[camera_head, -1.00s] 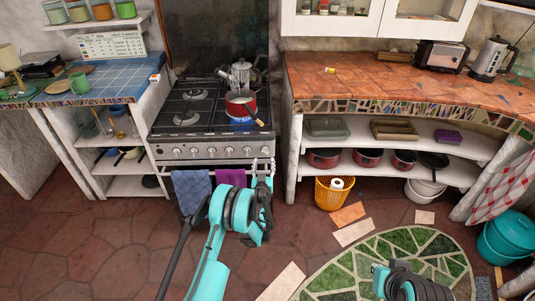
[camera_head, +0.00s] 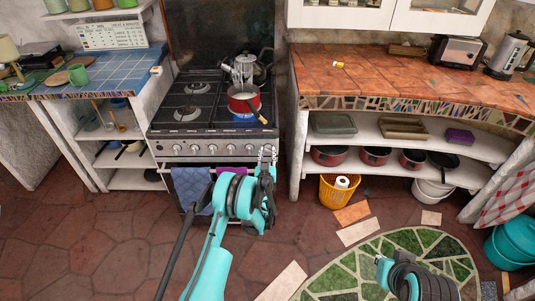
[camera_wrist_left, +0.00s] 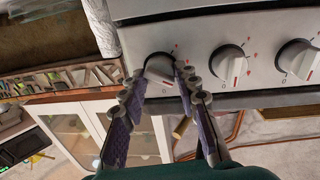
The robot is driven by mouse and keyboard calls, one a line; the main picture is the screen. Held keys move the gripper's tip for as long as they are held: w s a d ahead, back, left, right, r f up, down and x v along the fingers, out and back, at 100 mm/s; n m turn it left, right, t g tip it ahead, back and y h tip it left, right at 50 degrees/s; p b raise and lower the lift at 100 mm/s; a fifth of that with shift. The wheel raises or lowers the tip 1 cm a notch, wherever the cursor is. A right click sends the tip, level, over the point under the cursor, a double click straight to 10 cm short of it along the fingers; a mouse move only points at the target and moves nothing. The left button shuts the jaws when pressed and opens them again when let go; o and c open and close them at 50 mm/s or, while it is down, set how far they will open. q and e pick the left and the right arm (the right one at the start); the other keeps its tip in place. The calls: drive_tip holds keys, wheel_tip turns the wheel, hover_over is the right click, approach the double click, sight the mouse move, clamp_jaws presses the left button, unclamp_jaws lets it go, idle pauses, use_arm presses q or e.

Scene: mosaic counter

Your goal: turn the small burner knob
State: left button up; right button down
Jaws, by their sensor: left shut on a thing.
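The stove (camera_head: 160,131) has a row of pale round knobs along its front panel. The burner knob (camera_wrist_left: 160,66) at the left of the wrist view is the one at the right end of the row. My left gripper (camera_head: 267,151) is at that end of the panel and partly covers the knob in the head view. In the left wrist view, its two fingers (camera_wrist_left: 158,80) are shut on the knob, one on each side. Two other knobs (camera_wrist_left: 230,66) (camera_wrist_left: 297,61) show beside it, clear of the fingers.
A red saucepan (camera_head: 243,101) stands over a blue flame, with a metal pot (camera_head: 243,70) behind it. Blue (camera_head: 191,187) and purple (camera_head: 231,171) towels hang below the panel.

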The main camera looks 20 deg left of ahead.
use_arm(q)
drive_tip(key=shift+m, duration=0.3)
drive_tip(key=m, duration=0.5)
drive_tip(key=shift+r, duration=0.1)
drive_tip(key=m, duration=0.6)
drive_tip(key=shift+g, duration=0.4)
drive_tip(key=o, duration=1.2)
drive_tip(key=shift+w, duration=0.1)
drive_tip(key=shift+c, duration=0.2)
wheel_tip(320, 180, up, 10)
